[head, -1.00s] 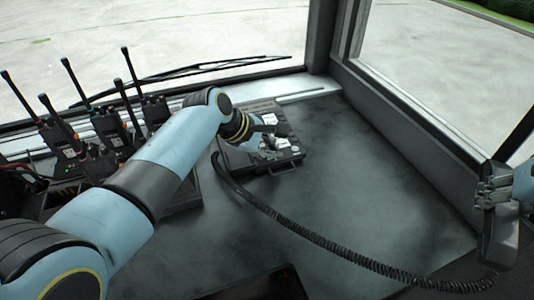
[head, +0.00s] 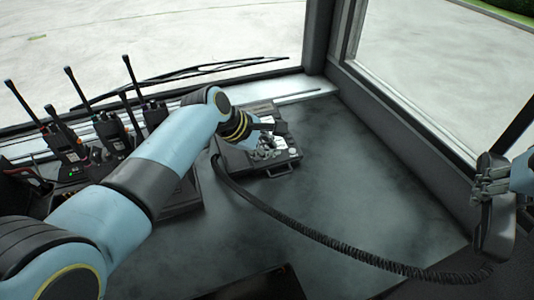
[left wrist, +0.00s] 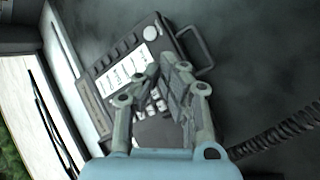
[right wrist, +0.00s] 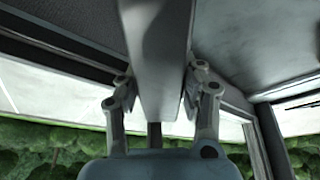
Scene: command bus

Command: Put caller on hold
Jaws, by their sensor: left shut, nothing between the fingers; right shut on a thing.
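The dark desk phone base (head: 291,157) sits on the grey dash below the windshield. It has keys and white label panels (left wrist: 125,72), seen close in the left wrist view. My left gripper (head: 267,151) is shut and empty, its fingertips (left wrist: 163,76) over the keys and partly hiding them. I cannot tell whether they touch a key. My right gripper (head: 488,180) is shut on the grey handset (head: 501,232), held up at the right edge. The handset (right wrist: 157,50) runs between the fingers in the right wrist view. A coiled cord (head: 315,234) links handset and base.
Several handheld radios (head: 110,130) with antennas stand at the left, behind my left arm. A dark flat panel (head: 262,286) lies at the bottom edge. The dash (head: 370,185) between the phone base and the right window frame is clear except for the cord.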

